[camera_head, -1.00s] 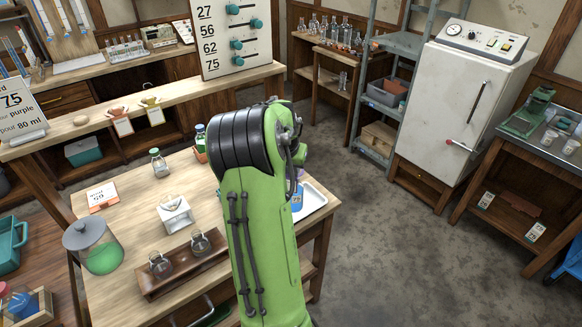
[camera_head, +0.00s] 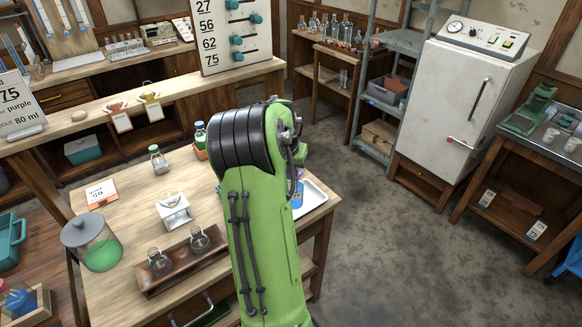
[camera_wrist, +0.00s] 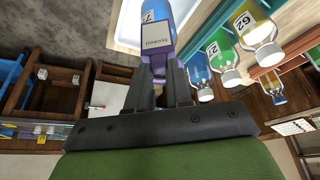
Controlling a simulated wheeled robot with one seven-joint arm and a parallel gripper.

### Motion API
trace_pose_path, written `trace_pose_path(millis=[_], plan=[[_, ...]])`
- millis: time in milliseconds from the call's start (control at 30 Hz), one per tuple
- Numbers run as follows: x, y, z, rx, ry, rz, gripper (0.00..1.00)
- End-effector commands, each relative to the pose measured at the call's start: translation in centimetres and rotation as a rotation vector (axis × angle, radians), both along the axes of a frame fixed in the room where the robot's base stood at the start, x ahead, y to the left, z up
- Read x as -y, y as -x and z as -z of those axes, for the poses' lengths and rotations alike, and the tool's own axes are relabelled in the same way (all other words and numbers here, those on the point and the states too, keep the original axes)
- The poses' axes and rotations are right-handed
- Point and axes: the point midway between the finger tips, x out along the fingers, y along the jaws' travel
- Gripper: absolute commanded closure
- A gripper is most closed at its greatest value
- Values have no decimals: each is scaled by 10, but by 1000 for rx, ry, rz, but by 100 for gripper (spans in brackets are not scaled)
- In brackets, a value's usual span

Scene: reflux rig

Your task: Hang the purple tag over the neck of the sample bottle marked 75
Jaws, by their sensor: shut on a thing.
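The purple tag (camera_wrist: 157,42) has a white label that reads "hooked" and shows in the wrist view. My gripper (camera_wrist: 160,72) is shut on the tag's lower part in that view. A blue bottle (camera_wrist: 156,10) with a partly covered label starting with 7 is directly beyond the tag. The tag hides the bottle's neck, so I cannot tell whether the tag is around it. In the head view, part of a blue bottle (camera_head: 297,194) shows at the white tray beside my arm, and my gripper is hidden behind the arm.
The white tray (camera_head: 315,197) is on the bench's right side. The wrist view shows a blue bottle (camera_wrist: 196,70), a green bottle marked 27 (camera_wrist: 222,57) and a yellow bottle marked 62 (camera_wrist: 252,27) to the right. A flask rack (camera_head: 180,263) stands on the bench. Floor right is clear.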

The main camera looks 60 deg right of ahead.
Motion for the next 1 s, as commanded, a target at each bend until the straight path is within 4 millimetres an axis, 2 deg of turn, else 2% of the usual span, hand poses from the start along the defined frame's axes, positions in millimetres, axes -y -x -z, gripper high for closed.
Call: trace_pose_path(millis=[533,1000], plan=[[0,0,17,0,-1,0,95],[0,0,16,0,0,0,95]])
